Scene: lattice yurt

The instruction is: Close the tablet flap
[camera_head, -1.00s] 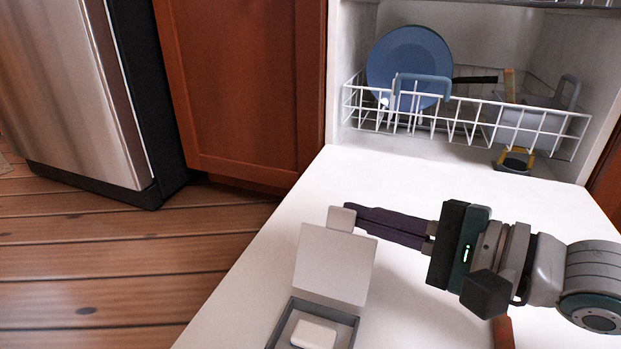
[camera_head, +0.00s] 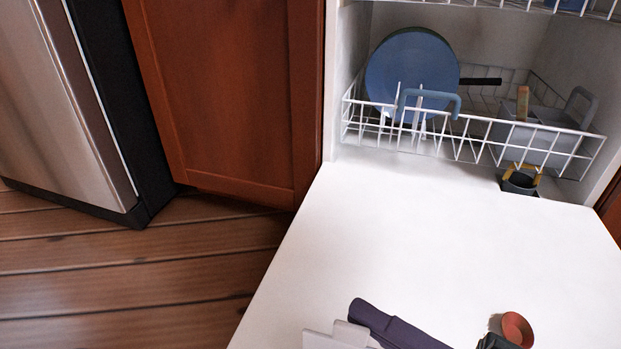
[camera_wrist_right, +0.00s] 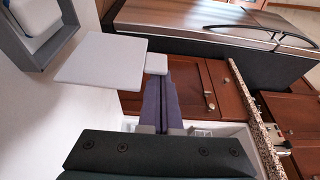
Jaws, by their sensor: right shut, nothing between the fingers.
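The tablet flap (camera_wrist_right: 103,60) is a pale flat plate with a small tab (camera_wrist_right: 156,63) on its edge, standing open from the grey tablet compartment (camera_wrist_right: 62,30). A white tablet (camera_wrist_right: 38,14) shows in the compartment in the right wrist view. In the head view only the top of the flap (camera_head: 320,339) shows at the bottom edge, and the compartment is out of frame. My right gripper (camera_head: 358,310) is shut and empty, its purple fingers right by the tab; I cannot tell whether they touch. It also shows in the right wrist view (camera_wrist_right: 157,84). My left gripper is not in view.
The white dishwasher door (camera_head: 430,240) lies open and mostly clear. A lower rack (camera_head: 455,140) holds a blue plate (camera_head: 415,75) and other dishes behind it. A wooden cabinet (camera_head: 225,90) stands left.

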